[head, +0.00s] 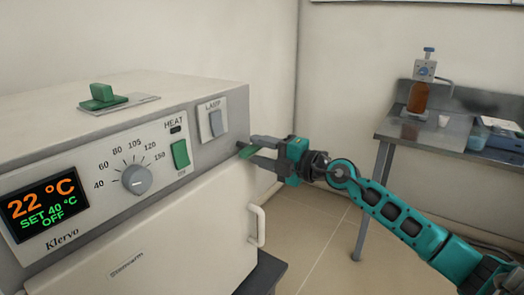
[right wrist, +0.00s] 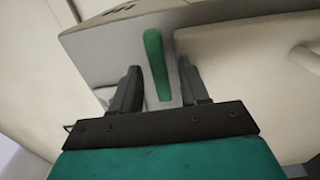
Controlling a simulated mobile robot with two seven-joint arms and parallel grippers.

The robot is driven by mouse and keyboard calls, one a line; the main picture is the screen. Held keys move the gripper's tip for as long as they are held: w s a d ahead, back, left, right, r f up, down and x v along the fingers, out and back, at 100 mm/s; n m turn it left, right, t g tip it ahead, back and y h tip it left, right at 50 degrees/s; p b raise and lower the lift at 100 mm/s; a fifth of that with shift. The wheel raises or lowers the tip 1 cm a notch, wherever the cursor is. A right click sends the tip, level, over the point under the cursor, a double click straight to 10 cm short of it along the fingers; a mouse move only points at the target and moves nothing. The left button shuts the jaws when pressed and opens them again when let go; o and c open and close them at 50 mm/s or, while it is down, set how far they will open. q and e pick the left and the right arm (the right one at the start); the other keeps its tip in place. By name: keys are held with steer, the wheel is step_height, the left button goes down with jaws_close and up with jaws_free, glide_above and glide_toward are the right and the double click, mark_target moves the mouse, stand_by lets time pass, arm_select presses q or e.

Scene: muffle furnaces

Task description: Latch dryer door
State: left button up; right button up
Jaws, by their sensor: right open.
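The dryer (head: 221,102) is a pale box at the left of the head view. Its cream door (head: 165,235) sits below the control panel and looks shut or nearly so. A white handle (head: 257,226) is at the door's right edge. A green latch lever (head: 247,152) sticks out at the panel's right end, above the handle. My right gripper (head: 259,150) is open, with its fingers on either side of the lever. The right wrist view also shows the lever (right wrist: 156,62) between the spread fingers; contact cannot be told. My left gripper is out of view.
The panel has a lit display (head: 43,208) reading 22 °C, a grey knob (head: 136,180), a green switch (head: 181,154) and a lamp switch (head: 216,122). A green part (head: 102,96) stands on the dryer top. A metal side table (head: 400,130) with a brown bottle (head: 418,98) is at right.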

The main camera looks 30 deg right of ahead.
jaws_close()
stand_by(0.4)
